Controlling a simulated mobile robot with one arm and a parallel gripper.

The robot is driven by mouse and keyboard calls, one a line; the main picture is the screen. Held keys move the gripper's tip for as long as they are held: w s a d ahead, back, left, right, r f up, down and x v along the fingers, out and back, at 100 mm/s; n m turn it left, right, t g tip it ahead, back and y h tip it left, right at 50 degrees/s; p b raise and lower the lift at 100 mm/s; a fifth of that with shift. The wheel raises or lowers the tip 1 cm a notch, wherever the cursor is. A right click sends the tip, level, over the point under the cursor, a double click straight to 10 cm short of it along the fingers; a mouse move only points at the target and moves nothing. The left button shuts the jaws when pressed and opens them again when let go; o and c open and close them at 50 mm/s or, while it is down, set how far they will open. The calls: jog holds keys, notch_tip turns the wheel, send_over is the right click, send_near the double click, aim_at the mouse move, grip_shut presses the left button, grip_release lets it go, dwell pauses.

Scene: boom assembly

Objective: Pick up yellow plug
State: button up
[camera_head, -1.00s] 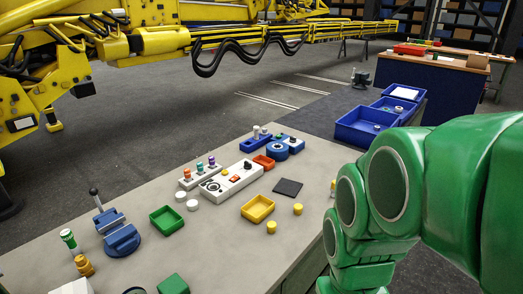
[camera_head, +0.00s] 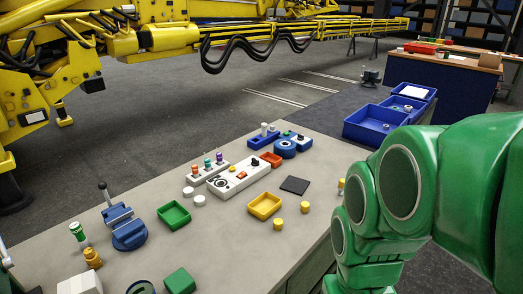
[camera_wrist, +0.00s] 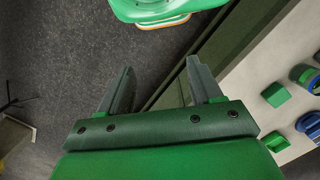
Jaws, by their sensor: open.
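Several small yellow cylindrical plugs stand on the grey bench (camera_head: 222,249) in the head view. One yellow plug (camera_head: 278,224) is in front of the yellow tray, another yellow plug (camera_head: 305,207) is to its right, and a third yellow piece (camera_head: 341,183) is by the bench's right edge, close to my arm in the picture. My gripper (camera_wrist: 160,68) shows in the wrist view with its two fingers apart and nothing between them. It is over the dark floor beside the bench. No yellow plug shows in the wrist view.
A yellow tray (camera_head: 264,214), a black square pad (camera_head: 295,185), a white control box (camera_head: 222,184), a green tray (camera_head: 174,223) and a blue vise (camera_head: 130,235) are on the bench. A green block (camera_wrist: 276,95) shows at the wrist view's right. The bench's front middle is clear.

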jog(key=shift+w, duration=0.1)
jog(key=n+t, duration=0.2)
jog(key=n, duration=2.5)
send_over(278, 221)
jog(key=f, duration=1)
jog(key=s+f, duration=0.1)
jog(key=f, duration=0.5)
jog(key=shift+a, duration=0.2)
jog(key=shift+w+f+n, duration=0.35)
jog(key=shift+n, duration=0.05)
jog(key=shift+w+d+f, duration=0.1)
jog(key=shift+d+f, duration=0.05)
jog(key=shift+f, duration=1.75)
jog(key=shift+w+d+f, duration=0.1)
jog(key=shift+f, duration=1.75)
jog(key=c, duration=1.1)
